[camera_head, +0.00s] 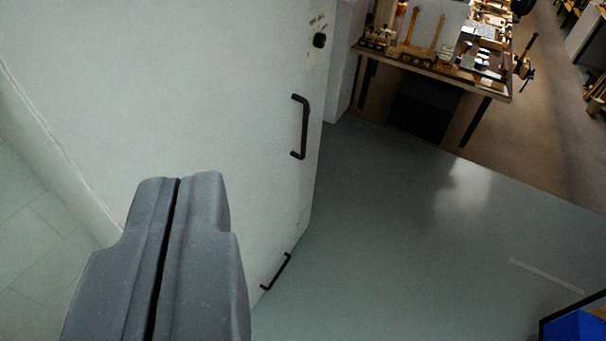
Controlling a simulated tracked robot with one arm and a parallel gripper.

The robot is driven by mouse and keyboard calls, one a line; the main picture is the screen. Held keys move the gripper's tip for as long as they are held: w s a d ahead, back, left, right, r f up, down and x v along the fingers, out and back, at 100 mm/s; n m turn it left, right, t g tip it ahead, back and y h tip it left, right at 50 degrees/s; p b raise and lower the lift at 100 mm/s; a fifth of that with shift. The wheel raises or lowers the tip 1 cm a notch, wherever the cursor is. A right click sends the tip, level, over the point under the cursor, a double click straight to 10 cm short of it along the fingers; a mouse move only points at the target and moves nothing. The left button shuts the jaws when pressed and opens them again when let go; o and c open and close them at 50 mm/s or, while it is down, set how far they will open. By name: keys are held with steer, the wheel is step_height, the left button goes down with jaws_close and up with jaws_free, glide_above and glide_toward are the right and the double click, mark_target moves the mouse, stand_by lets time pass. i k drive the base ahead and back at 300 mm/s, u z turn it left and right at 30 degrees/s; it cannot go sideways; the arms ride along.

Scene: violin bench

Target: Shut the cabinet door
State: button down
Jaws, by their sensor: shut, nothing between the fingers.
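A pale grey-white cabinet door (220,110) fills the upper left and middle of the view. It has a black bar handle (304,127) near its right edge, a round black knob (319,40) above that, and a second black bar handle (275,272) lower down. My gripper (179,180) is at the lower left, in front of the pale surface. Its two grey fingers are together with only a thin dark line between them, and they hold nothing. I cannot tell whether it touches the door. How far the door stands open is not clear.
A workbench (432,72) with violin parts and tools stands at the upper right. Smooth grey-green floor (400,230) lies clear right of the door. A blue object with a dark edge (575,325) is at the bottom right. Tiled floor (35,225) shows at the left.

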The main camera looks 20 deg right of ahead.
mark_target(131, 92)
steer(key=u, duration=0.05)
steer(key=k, duration=0.75)
steer(key=z, duration=0.5)
steer(key=i, duration=1.95)
steer(key=u, duration=0.8)
